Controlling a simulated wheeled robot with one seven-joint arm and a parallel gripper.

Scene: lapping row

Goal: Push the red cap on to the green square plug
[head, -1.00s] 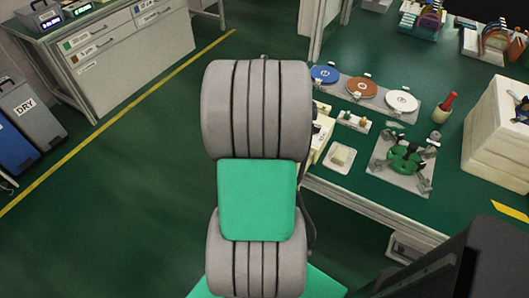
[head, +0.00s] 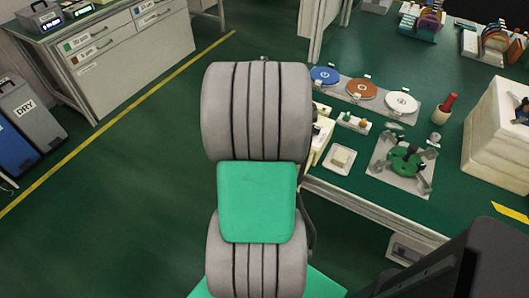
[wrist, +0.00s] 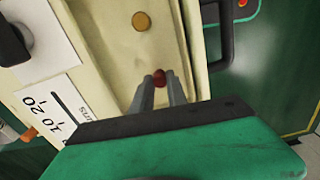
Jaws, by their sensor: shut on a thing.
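My gripper (wrist: 160,84) shows in the wrist view, its two grey fingers shut on the small dark-red cap (wrist: 160,76). The cap is held over a cream tray or channel (wrist: 113,50); I cannot tell whether it touches anything beneath. No green square plug is clear in the wrist view. In the head view a small green piece (head: 346,116) stands on a white strip beside an orange one; it is too small to tell whether it is the plug. My arm hides the gripper in the head view.
A round yellow-brown piece (wrist: 141,21) lies in the cream tray. On the green bench are blue, brown and white discs (head: 401,102), a green fixture (head: 404,160) on a grey plate, a white dish (head: 340,160) and a red-handled tool (head: 447,104). White foam blocks (head: 495,140) stand at right.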

